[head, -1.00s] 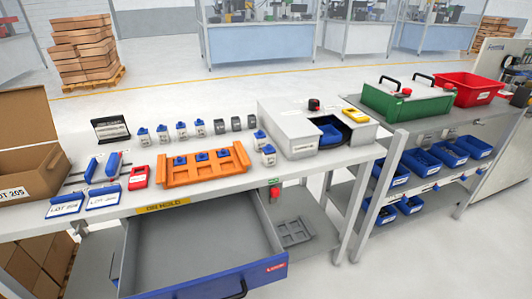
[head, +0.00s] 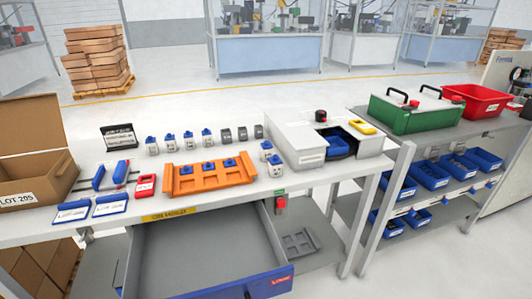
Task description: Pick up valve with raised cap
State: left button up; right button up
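Several small valves stand in a row on the workbench behind the orange tray (head: 225,177). Those on the left are pale with blue caps, such as this valve (head: 152,146) and this valve (head: 188,142). Those at the row's right end look dark grey, such as this grey valve (head: 243,133). Two more blue-capped valves, a rear valve (head: 266,151) and a front valve (head: 275,166), stand between the orange tray and the white box. Three blue pieces sit in the orange tray. The valves are too small to tell which cap is raised. Neither gripper is in view.
A white box (head: 295,147) with a blue bin (head: 338,146) stands right of the valves. A black card holder (head: 119,136), a red piece (head: 145,184) and blue-edged label holders (head: 110,206) lie left. An open drawer (head: 205,255) juts out below the bench front.

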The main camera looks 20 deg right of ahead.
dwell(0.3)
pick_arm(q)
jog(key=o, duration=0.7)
